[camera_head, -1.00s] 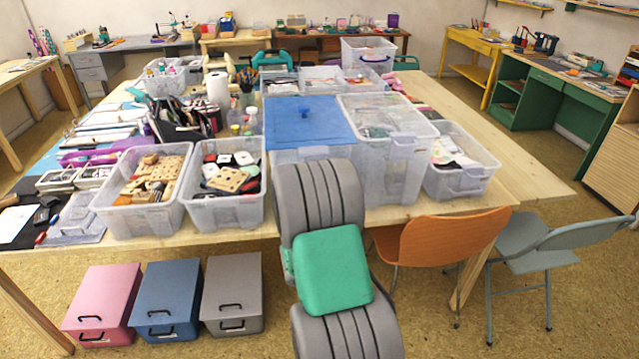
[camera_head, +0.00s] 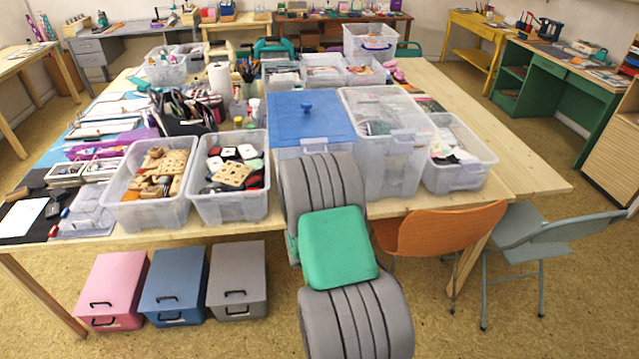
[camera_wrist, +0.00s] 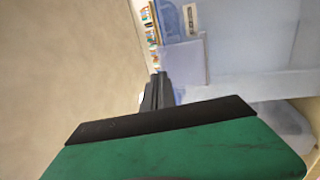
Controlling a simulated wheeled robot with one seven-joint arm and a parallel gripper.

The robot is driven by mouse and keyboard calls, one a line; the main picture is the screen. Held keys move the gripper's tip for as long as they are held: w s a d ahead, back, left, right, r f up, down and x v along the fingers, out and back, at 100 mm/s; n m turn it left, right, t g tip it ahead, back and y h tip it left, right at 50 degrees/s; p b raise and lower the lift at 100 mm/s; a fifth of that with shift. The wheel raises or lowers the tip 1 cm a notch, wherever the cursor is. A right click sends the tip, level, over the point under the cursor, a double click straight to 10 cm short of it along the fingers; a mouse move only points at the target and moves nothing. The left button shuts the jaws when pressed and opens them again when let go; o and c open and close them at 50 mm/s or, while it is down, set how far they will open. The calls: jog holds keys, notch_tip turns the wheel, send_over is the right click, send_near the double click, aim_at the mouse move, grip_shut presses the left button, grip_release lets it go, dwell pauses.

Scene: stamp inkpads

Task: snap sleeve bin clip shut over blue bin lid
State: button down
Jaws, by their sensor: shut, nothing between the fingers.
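The blue bin lid (camera_head: 290,120) lies flat on a clear bin (camera_head: 286,152) at the table's front middle, with a blue knob on top. A pale clip-like piece (camera_head: 315,146) shows at the lid's front edge, just above my arm; I cannot tell whether it is snapped. My arm rises in front of the bin and hides most of its front, and my gripper is hidden in the head view. In the wrist view my gripper's dark fingers (camera_wrist: 156,92) are together and empty, close to a pale translucent surface (camera_wrist: 245,45). Whether they touch it is unclear.
A tall clear bin (camera_head: 390,166) stands close on the right, and an open bin of stamps (camera_head: 228,209) on the left. An orange chair (camera_head: 440,232) is right of my arm. Pink, blue and grey boxes (camera_head: 237,283) sit on the floor at left.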

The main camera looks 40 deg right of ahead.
jog(key=s+a+r+b, duration=0.3)
jog(key=s+a, duration=0.4)
jog(key=s, duration=0.4)
jog(key=shift+s+b, duration=0.3)
jog(key=shift+b, duration=0.6)
